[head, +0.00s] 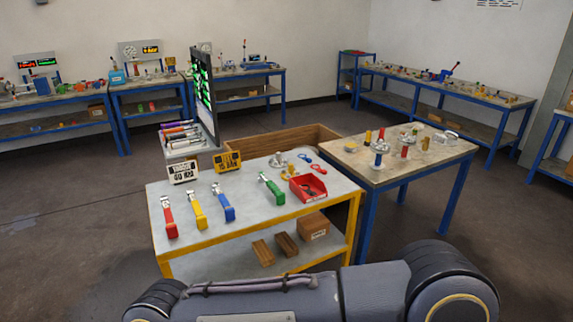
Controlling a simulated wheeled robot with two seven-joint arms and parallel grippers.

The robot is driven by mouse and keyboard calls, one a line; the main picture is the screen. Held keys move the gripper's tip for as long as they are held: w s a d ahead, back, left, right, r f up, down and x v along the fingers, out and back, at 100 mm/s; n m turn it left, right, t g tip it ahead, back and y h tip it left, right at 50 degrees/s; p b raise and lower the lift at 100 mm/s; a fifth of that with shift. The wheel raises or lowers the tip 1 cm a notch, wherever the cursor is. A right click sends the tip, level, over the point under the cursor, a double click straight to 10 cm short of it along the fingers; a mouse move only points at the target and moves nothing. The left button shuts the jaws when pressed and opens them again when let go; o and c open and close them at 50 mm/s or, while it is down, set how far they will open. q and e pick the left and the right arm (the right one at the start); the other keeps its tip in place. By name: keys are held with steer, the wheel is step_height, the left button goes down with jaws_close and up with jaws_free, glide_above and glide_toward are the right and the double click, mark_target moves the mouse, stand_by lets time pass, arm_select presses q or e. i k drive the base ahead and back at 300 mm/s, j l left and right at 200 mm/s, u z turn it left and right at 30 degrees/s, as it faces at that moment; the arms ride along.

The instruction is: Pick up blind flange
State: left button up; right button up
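I cannot tell for sure which piece is the blind flange. Several small flanged vessels stand on the blue-legged table (440,160) at right. One has a silver disc-like top and a blue lower part (380,148), and another has a silver top and a red lower part (405,146). A round grey metal piece (278,160) lies at the back of the yellow-framed table (240,205), beside small brass-coloured parts (290,171). It is too small to identify. Neither of my grippers is in view.
The yellow-framed table also holds red (168,217), yellow, blue and green-handled tools, a red bin (307,188) and two signs. A wooden crate (268,146) stands behind it. Other workbenches line the walls. Open floor (70,220) lies at left.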

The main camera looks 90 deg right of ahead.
mark_target(278, 155)
steer(key=z, duration=2.85)
steer(key=i+j, duration=0.15)
steer(key=i, duration=0.4)
steer(key=i+j, duration=0.15)
steer(key=i, duration=0.35)
steer(key=i+l, duration=0.9)
steer(key=i, duration=0.15)
steer(key=i+l, duration=0.85)
steer(key=i, duration=0.25)
